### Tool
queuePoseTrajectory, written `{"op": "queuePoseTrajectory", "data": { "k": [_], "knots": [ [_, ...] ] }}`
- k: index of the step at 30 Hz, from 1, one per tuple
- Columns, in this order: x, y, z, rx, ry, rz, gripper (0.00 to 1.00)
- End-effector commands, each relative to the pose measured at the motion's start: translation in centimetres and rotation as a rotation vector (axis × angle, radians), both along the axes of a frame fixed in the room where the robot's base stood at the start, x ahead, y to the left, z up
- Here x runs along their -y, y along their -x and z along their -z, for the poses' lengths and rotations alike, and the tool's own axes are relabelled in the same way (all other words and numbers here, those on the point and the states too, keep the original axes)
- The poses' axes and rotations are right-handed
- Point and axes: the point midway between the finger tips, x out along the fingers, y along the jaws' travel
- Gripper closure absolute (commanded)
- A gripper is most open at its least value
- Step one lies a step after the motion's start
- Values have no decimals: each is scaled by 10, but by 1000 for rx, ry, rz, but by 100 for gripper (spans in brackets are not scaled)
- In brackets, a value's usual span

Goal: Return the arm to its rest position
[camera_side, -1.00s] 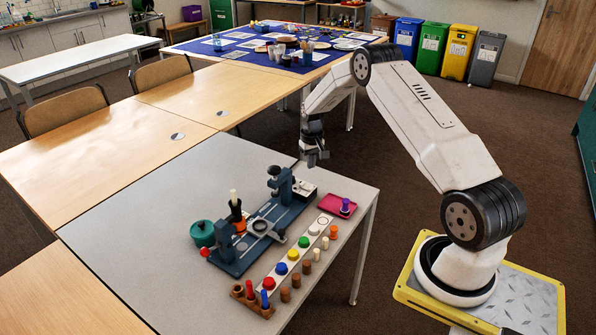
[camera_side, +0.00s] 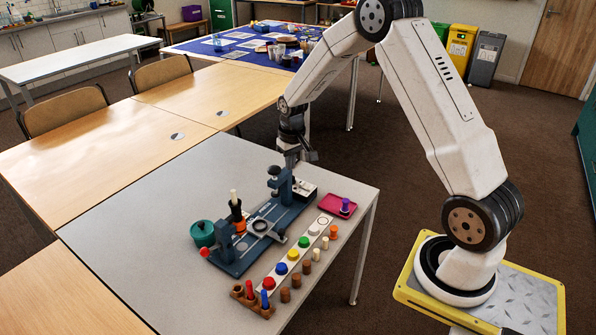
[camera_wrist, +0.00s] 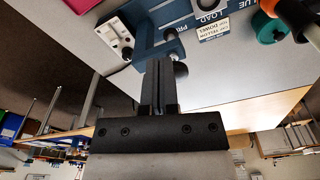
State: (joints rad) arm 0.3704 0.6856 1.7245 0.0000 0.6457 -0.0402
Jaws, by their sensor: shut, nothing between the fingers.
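My gripper (camera_side: 291,164) hangs at the far edge of the grey table (camera_side: 130,225), behind the blue press fixture (camera_side: 262,233) in the side view. Its fingers (camera_wrist: 163,88) are together and empty in the wrist view. The fixture's near post (camera_wrist: 150,40) shows just beyond the fingertips in that view; I cannot tell whether they touch. My arm is bent, with its elbow high above the base.
A white strip (camera_side: 297,257) with coloured pegs, a magenta tray (camera_side: 337,205) with a purple peg, a wooden peg block (camera_side: 252,299) and a green pot (camera_side: 202,233) stand on the table. Its left part is clear. Chairs and wooden tables lie to the left.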

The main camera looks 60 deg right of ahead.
Motion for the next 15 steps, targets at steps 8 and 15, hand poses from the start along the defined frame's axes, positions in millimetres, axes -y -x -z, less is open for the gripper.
{"op": "queuePoseTrajectory", "data": {
  "k": [8,15],
  "knots": [
    [-69,38,-33,46,14,-106,100],
    [-119,84,-51,83,20,-194,100]
  ]
}}
